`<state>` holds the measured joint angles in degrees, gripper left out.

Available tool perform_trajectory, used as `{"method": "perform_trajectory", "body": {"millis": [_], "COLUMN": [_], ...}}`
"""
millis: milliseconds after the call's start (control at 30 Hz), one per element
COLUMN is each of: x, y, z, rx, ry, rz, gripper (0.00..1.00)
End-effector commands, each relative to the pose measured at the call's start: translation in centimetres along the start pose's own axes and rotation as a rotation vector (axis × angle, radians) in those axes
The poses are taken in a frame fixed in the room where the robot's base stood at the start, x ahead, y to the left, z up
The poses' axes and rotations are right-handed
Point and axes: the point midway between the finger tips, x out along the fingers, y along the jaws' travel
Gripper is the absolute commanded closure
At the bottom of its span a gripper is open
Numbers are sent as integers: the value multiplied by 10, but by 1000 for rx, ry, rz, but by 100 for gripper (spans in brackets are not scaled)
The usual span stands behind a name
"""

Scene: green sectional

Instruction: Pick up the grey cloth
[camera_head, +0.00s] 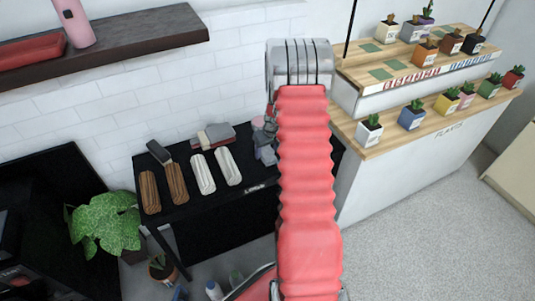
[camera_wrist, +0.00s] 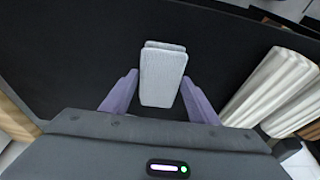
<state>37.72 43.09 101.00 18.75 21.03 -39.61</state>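The grey cloth (camera_wrist: 163,76) shows in the wrist view as a light grey folded piece on a black surface. My gripper (camera_wrist: 159,78) is open, with one purple finger on each side of the cloth's near part. The fingertips are close to its side edges, and I cannot tell whether they touch it. In the head view my red arm hides most of the gripper, and I cannot make out this cloth with certainty there.
Cream rolled towels (camera_wrist: 270,85) lie right of my gripper; they also show on the black table (camera_head: 178,217) in the head view (camera_head: 228,166). Brown rolls (camera_head: 150,192) and a folded stack (camera_head: 214,136) share that table. A shelf of potted plants (camera_head: 411,117) stands right.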

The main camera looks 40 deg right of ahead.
Motion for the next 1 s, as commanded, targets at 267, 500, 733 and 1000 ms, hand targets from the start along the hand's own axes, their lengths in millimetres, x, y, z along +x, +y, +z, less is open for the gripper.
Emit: {"method": "perform_trajectory", "body": {"millis": [267, 500, 733, 1000], "x": [0, 0, -7, -43], "y": [0, 0, 0, 0], "z": [0, 0, -3, -14], "rx": [0, 0, -1, -2], "ry": [0, 0, 2, 4], "rz": [0, 0, 1, 2], "gripper": [65, 72, 72, 72]}}
